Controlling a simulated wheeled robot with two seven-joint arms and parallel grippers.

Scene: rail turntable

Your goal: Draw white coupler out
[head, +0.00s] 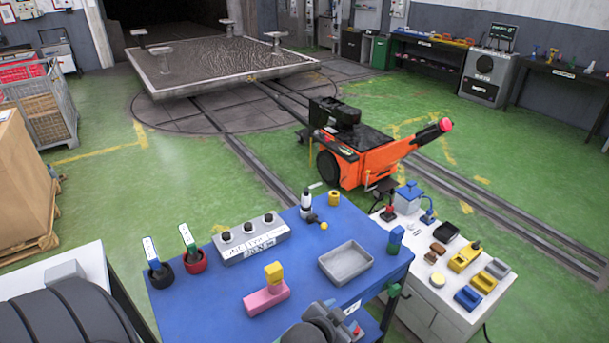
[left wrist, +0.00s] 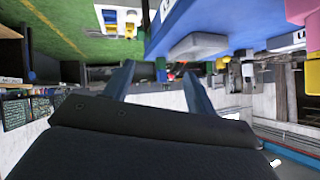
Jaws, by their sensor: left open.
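A white-handled piece (head: 151,250), which looks like the white coupler, stands upright in a black round holder (head: 161,276) at the left of the blue table. My left gripper (head: 338,318) is low in the head view, right of the pink block and well apart from both pieces. In the left wrist view my left gripper (left wrist: 157,85) is open, with nothing between its fingers. That view is upside down and does not show the white piece. My right gripper is not in view.
The blue table (head: 220,305) also holds a grey block with three black knobs (head: 250,240), a pink block (head: 266,299) with a yellow one on it, a grey tray (head: 345,263) and a valve-like fitting (head: 307,204). A white table (head: 440,300) with several small parts stands right.

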